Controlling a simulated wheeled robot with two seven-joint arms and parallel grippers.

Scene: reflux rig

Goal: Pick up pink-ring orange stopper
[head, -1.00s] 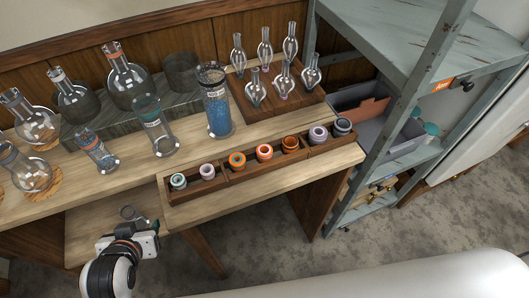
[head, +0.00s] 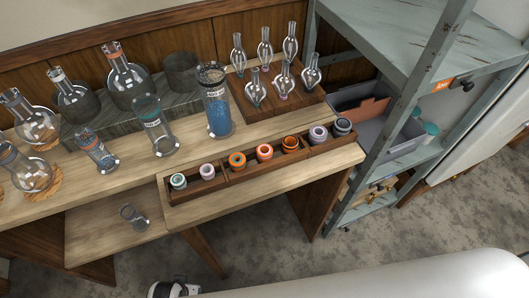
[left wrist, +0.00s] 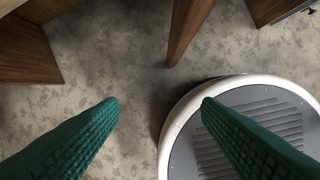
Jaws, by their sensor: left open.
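Several small ringed stoppers stand in a long wooden tray (head: 226,181) at the front of the bench. Three of them are orange: a left one (head: 237,160), a middle one (head: 264,152) and a right one (head: 290,144). The ring colours are too small for me to tell which has the pink ring. My left gripper (left wrist: 160,104) is open and empty in the left wrist view, its green fingers above the floor. In the head view only a bit of my left arm shows at the bottom edge, well below the tray. My right gripper is out of view.
A small glass (head: 133,215) stands on the lower shelf (head: 92,232). Glass flasks and cylinders crowd the bench behind the tray. A wooden rack (head: 273,116) of glass bulbs stands behind it. A grey metal shelf (head: 385,120) bounds the right. A table leg (left wrist: 187,35) shows near the gripper.

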